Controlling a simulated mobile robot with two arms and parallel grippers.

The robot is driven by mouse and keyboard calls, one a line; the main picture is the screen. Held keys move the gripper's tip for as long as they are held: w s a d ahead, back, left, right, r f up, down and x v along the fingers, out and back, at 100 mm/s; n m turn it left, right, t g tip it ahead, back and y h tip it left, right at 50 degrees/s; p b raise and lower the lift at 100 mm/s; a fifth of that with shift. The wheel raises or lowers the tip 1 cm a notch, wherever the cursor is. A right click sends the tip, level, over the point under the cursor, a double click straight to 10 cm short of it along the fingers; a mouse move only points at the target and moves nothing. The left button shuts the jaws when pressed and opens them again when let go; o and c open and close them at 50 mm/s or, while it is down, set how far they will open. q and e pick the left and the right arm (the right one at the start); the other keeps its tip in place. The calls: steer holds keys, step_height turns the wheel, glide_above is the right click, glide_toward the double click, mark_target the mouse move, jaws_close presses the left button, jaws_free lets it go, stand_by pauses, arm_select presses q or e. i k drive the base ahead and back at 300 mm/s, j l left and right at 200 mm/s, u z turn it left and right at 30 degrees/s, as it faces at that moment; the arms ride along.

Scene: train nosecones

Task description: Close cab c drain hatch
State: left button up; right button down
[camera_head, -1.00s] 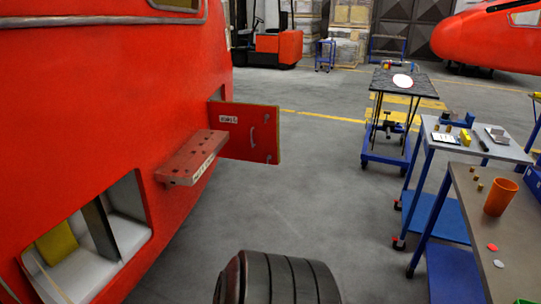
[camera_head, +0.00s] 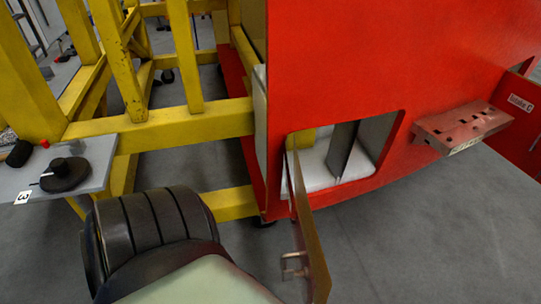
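The red cab (camera_head: 440,50) fills the upper right. A rectangular opening (camera_head: 318,178) low in its side shows a pale interior with a dark grey divider. A hatch door (camera_head: 311,238) stands open at the left edge of this opening. It sticks out toward me and is seen nearly edge-on, with a metal handle (camera_head: 293,267) on its left face. I cannot read any label on this door. A black ribbed part of my own arm fills the lower left. Neither gripper is in view.
A red step (camera_head: 462,128) juts from the cab, with the open "Intake C" door (camera_head: 520,112) beyond it. A yellow frame (camera_head: 180,130) stands left of the cab. A grey table (camera_head: 95,150) with a black knob-like item is at far left. The floor (camera_head: 400,245) right of the hatch is clear.

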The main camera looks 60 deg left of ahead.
mark_target(309, 252)
steer(key=j+u, duration=0.15)
steer(key=u, duration=1.2)
